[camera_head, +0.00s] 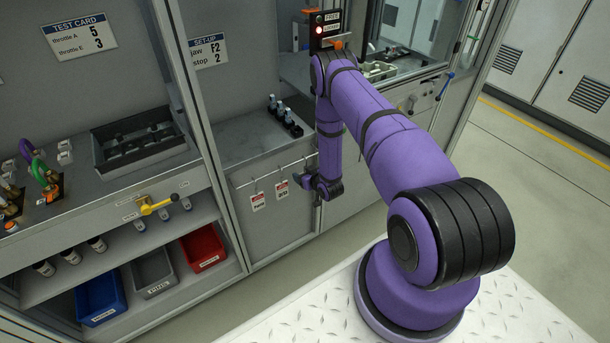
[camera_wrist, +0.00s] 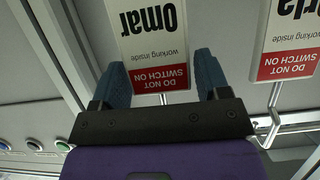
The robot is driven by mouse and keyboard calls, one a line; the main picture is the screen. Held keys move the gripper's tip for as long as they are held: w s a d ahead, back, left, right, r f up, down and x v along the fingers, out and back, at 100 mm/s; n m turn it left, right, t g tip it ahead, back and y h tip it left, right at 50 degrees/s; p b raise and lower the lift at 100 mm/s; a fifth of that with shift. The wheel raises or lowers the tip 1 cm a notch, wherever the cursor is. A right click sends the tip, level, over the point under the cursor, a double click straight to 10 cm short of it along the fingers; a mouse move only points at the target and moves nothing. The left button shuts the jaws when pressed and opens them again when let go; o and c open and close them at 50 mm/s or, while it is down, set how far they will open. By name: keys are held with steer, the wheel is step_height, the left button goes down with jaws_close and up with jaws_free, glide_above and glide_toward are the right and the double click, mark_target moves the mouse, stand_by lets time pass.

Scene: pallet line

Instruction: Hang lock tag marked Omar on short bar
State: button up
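The lock tag marked Omar (camera_wrist: 147,35) is white with a red "DO NOT SWITCH ON" band, upside down in the wrist view. It hangs from a wire hook. My gripper (camera_wrist: 162,72) is open, with one blue-grey finger on each side of the tag's red-band end; I cannot tell whether either touches it. In the head view my gripper (camera_head: 308,181) is at the front panel, at the right of the tag row, and the Omar tag cannot be made out there. A thin rail (camera_head: 262,177) carries the hooks. I cannot identify a separate short bar.
A tag ending in "rla" (camera_wrist: 290,38) hangs beside Omar; the head view shows two neighbouring tags, a left one (camera_head: 258,201) and a right one (camera_head: 282,190). A yellow handle (camera_head: 157,205) and red bin (camera_head: 203,248) are farther left. Floor at the right (camera_head: 540,170) is clear.

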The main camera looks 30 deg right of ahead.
steer(key=c, duration=0.7)
steer(key=shift+r, duration=1)
stand_by(0.4)
steer(key=shift+s, duration=0.1)
steer(key=shift+s, duration=5.9)
